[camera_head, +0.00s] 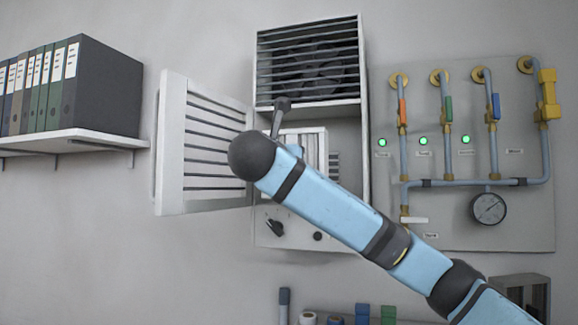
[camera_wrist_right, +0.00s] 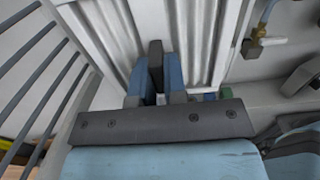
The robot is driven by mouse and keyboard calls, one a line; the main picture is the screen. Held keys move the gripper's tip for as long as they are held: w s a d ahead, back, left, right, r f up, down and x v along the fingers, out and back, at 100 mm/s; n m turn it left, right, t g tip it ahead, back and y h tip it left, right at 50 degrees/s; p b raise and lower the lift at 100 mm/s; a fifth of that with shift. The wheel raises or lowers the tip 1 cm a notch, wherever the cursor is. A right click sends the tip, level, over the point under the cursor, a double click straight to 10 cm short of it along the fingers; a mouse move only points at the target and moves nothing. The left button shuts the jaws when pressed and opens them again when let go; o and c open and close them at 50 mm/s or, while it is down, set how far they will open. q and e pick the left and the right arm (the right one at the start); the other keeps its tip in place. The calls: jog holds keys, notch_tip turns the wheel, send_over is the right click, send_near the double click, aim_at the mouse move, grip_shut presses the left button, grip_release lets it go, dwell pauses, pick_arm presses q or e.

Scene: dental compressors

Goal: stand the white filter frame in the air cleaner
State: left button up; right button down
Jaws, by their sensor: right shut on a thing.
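The air cleaner (camera_head: 364,130) is a grey box on the wall. Its white slatted door (camera_head: 172,150) is swung open to the left. The white filter frame (camera_head: 322,146) with pleats stands roughly upright in front of or within the open lower part, half hidden by my right arm. Its pleats fill the top of the wrist view (camera_wrist_right: 195,40). My right gripper (camera_head: 281,104) is at the frame's left side in the head view. Its fingers (camera_wrist_right: 155,62) are shut on the frame. I cannot tell how deep the frame sits. My left gripper is not in view.
Above the opening is a slatted grille (camera_head: 308,60) with a fan behind. A pipe panel (camera_head: 470,225) with valves and a gauge (camera_head: 488,208) is at the right. A shelf (camera_head: 100,138) of binders is at the left. A black knob (camera_head: 275,228) sits below the opening.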

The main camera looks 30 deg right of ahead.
jog(key=shift+w+d, duration=0.35)
jog(key=shift+d, duration=0.15)
jog(key=shift+f+p+x, duration=0.15)
jog(key=shift+p+x, duration=0.3)
jog(key=shift+x, duration=2.05)
jog(key=shift+f+p+x, duration=0.15)
jog(key=shift+p+x, duration=0.3)
jog(key=shift+x, duration=2)
jog(key=shift+f+p+x, duration=0.15)
jog(key=shift+p+x, duration=0.3)
jog(key=shift+x, duration=2.05)
jog(key=shift+a, duration=0.1)
jog(key=shift+s+a+f, duration=0.1)
jog(key=shift+a+f, duration=0.05)
jog(key=shift+f, duration=0.4)
jog(key=c, duration=0.6)
grip_release()
